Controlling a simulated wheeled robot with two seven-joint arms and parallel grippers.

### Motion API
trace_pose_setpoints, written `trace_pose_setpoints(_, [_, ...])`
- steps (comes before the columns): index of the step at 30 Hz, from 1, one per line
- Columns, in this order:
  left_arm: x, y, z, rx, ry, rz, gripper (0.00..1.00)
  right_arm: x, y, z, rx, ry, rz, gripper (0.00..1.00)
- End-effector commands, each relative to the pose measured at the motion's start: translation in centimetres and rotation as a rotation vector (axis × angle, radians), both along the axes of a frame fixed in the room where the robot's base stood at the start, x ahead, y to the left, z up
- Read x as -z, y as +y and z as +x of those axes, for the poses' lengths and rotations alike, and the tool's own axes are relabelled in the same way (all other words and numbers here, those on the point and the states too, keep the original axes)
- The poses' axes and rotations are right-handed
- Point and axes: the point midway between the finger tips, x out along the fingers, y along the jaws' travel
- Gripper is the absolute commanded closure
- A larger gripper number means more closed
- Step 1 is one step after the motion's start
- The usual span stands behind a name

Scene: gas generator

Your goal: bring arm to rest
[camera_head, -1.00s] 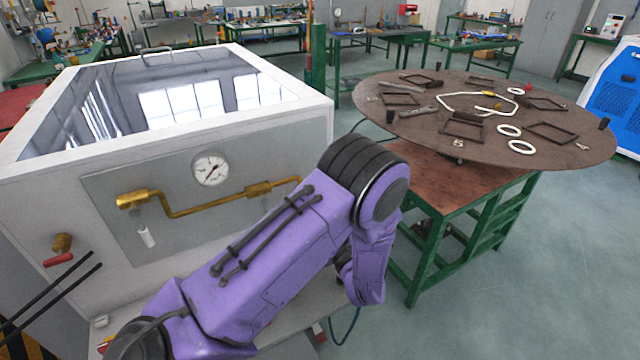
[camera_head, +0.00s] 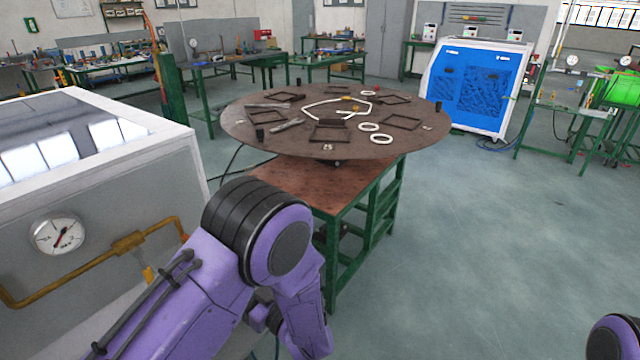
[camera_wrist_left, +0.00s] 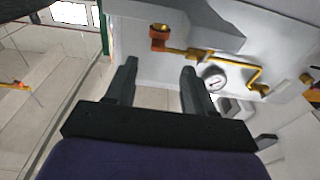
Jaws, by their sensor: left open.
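My left arm (camera_head: 215,270) comes in from the lower left in the head view, bent at a purple and black joint in front of the generator. Its gripper is hidden there. In the left wrist view my left gripper (camera_wrist_left: 160,82) is open, with two dark fingers apart and nothing between them. The generator's grey housing (camera_head: 130,190) stands at the left, with a round gauge (camera_head: 58,235) and a brass pipe (camera_head: 90,262). The gauge also shows in the wrist view (camera_wrist_left: 214,81), beyond the fingers. A piece of my right arm (camera_head: 614,340) shows at the lower right edge; its gripper is out of view.
A round brown table top (camera_head: 250,125) on a green stand (camera_head: 345,240) carries several dark frames and white rings, just beyond my left arm. A blue and white cabinet (camera_head: 478,85) stands behind it. Open floor (camera_head: 490,230) lies to the right.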

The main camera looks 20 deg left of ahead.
Motion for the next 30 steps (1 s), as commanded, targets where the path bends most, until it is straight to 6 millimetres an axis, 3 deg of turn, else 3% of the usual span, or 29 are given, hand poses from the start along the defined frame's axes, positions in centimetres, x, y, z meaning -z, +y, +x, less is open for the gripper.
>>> trace_pose_setpoints(3, [0.1, 0.0, 0.2, 0.012, -0.024, -0.014, 0.47, 0.0, 0.0, 0.0, 0.0, 0.0, 0.0, 0.38])
trace_pose_setpoints(5, [0.8, -0.4, 1.4, 0.097, -0.058, -0.062, 0.47, 0.0, 0.0, 0.0, 0.0, 0.0, 0.0, 0.38])
trace_pose_setpoints(7, [3.3, -1.0, 3.5, 0.323, -0.033, -0.178, 0.47, 0.0, 0.0, 0.0, 0.0, 0.0, 0.0, 0.38])
trace_pose_setpoints(8, [5.7, -1.2, 3.5, 0.424, 0.025, -0.259, 0.47, 0.0, 0.0, 0.0, 0.0, 0.0, 0.0, 0.38])
trace_pose_setpoints(9, [9.5, -1.5, 2.4, 0.527, 0.123, -0.382, 0.47, 0.0, 0.0, 0.0, 0.0, 0.0, 0.0, 0.38])
trace_pose_setpoints(11, [14.1, -2.0, -0.7, 0.607, 0.265, -0.542, 0.47, 0.0, 0.0, 0.0, 0.0, 0.0, 0.0, 0.38])
trace_pose_setpoints(12, [16.8, -2.4, -3.2, 0.636, 0.357, -0.642, 0.47, 0.0, 0.0, 0.0, 0.0, 0.0, 0.0, 0.38])
trace_pose_setpoints(16, [22.4, -3.2, -12.5, 0.642, 0.618, -0.895, 0.47, 0.0, 0.0, 0.0, 0.0, 0.0, 0.0, 0.38])
trace_pose_setpoints(18, [23.7, -3.2, -16.7, 0.622, 0.723, -0.972, 0.47, 0.0, 0.0, 0.0, 0.0, 0.0, 0.0, 0.38])
trace_pose_setpoints(21, [24.7, -2.7, -20.7, 0.572, 0.795, -1.022, 0.47, 0.0, 0.0, 0.0, 0.0, 0.0, 0.0, 0.38])
trace_pose_setpoints(24, [25.2, -2.6, -22.2, 0.541, 0.815, -1.038, 0.47, 0.0, 0.0, 0.0, 0.0, 0.0, 0.0, 0.38])
trace_pose_setpoints(30, [25.3, -2.6, -22.3, 0.539, 0.817, -1.039, 0.47, 0.0, 0.0, 0.0, 0.0, 0.0, 0.0, 0.38])
